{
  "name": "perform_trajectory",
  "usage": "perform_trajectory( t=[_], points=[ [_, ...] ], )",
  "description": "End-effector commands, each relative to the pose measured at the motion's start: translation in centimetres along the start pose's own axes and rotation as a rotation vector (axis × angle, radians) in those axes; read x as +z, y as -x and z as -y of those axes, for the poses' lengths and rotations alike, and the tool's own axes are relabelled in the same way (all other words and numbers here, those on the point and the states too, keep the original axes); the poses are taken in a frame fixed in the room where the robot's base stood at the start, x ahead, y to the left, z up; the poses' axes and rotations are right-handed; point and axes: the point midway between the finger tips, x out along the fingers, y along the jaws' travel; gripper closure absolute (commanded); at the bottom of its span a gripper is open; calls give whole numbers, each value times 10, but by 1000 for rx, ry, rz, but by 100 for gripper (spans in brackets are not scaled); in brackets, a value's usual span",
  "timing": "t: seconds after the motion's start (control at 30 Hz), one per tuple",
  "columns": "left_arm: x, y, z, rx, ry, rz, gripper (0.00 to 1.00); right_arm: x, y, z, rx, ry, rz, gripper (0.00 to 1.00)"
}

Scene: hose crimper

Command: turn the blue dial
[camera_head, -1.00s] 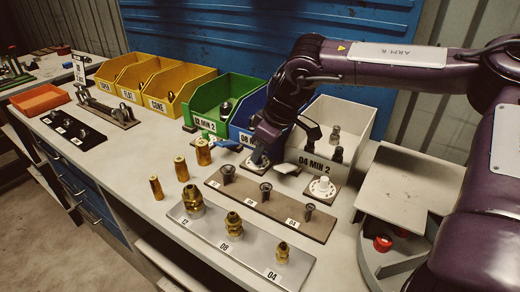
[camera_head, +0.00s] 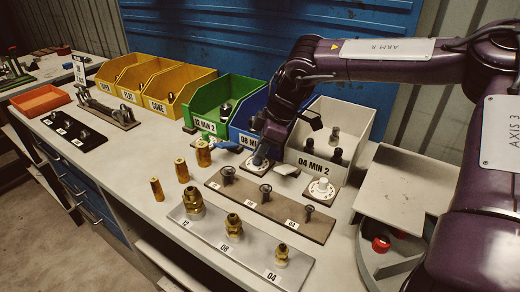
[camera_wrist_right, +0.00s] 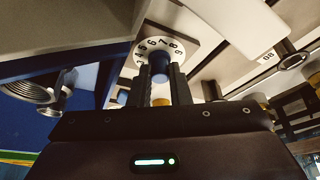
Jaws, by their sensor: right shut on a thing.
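The blue dial (camera_head: 260,157) stands on a white numbered disc (camera_head: 256,168) in front of the blue bin. In the right wrist view, the blue dial (camera_wrist_right: 159,63) sits between the two dark fingers of my right gripper (camera_wrist_right: 160,82). The white disc (camera_wrist_right: 168,42) with black numerals shows just beyond it. My right gripper (camera_head: 265,148) reaches down to the dial from above and is shut on it; its fingertips are hard to make out in the head view. My left gripper is not in view.
The blue bin (camera_head: 246,124) stands behind the dial, partly hidden by my arm. A white bin (camera_head: 318,161) marked 04 is to the right, with another white dial (camera_head: 321,188) before it. A brown plate (camera_head: 254,200) with several dark fittings lies in front.

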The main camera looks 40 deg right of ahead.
Motion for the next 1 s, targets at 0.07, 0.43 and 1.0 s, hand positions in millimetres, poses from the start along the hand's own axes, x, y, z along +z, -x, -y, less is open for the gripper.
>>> perform_trajectory(
  t=[0.07, 0.43, 1.0],
  points=[
    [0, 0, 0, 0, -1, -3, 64, 0, 0, -1, -14, 35, 2, 100],
    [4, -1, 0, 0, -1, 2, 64, 0, 0, -1, -50, 123, 0, 100],
    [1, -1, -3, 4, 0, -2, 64, 0, 0, -1, -51, 125, 0, 61]
  ],
)
